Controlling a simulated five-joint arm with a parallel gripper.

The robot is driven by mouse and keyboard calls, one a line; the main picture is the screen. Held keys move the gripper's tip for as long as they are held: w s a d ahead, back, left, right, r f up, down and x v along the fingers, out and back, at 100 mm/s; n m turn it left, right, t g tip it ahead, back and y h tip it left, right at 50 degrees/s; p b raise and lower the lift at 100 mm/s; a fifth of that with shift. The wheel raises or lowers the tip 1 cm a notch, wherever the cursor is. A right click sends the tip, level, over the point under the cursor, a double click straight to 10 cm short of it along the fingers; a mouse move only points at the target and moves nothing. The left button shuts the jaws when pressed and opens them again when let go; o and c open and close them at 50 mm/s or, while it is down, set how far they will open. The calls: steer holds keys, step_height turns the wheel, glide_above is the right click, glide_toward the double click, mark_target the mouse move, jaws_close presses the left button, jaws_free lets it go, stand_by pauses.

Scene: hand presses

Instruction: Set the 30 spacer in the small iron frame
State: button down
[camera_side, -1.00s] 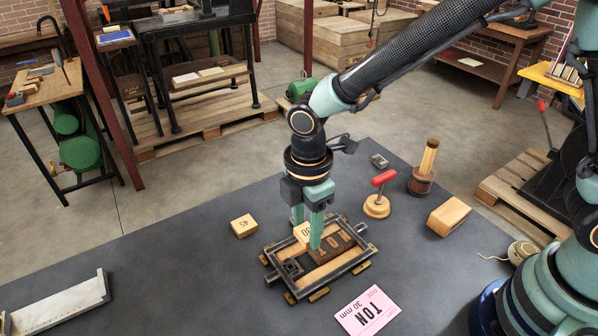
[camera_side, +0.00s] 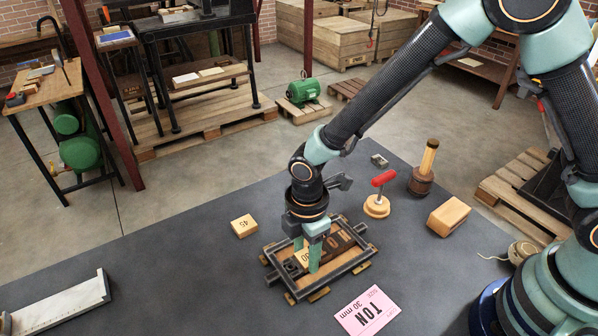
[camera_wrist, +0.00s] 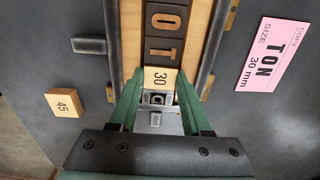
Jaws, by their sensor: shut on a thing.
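The 30 spacer (camera_side: 302,259), a pale wooden block marked 30, is between the two green fingers of my gripper (camera_side: 308,262). It also shows in the wrist view (camera_wrist: 158,78), with a finger on each side. The small iron frame (camera_side: 347,268) lies on the dark table. The spacer is low inside its outline, at the end of the row of dark letter blocks (camera_wrist: 160,48), close against the T block. A metal screw piece (camera_wrist: 157,98) shows just behind the spacer. Whether the spacer touches the bottom cannot be told.
A block marked 45 (camera_side: 244,226) lies left of the frame. A pink card reading TON 30 mm (camera_side: 367,311) lies in front. A red-handled tool (camera_side: 379,195), a wooden mallet (camera_side: 424,170) and a plain wooden block (camera_side: 449,217) stand to the right.

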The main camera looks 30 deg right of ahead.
mark_target(306, 257)
steer(key=shift+f, duration=0.75)
steer(key=shift+c, duration=1.8)
jaws_free()
steer(key=shift+s, duration=0.1)
step_height(306, 257, up, 13)
steer(key=s+d+r+m+t, duration=0.2)
steer(key=d+r+m, duration=0.4)
steer(key=d+m, duration=0.3)
steer(key=s+d+r+m+t, duration=0.2)
steer(key=d+r+m, duration=0.4)
steer(key=d+m, duration=0.3)
steer(key=shift+s+d+r+t, duration=0.15)
steer(key=shift+d+r+t, duration=0.45)
steer(key=shift+d, duration=1.25)
steer(key=shift+f, duration=0.15)
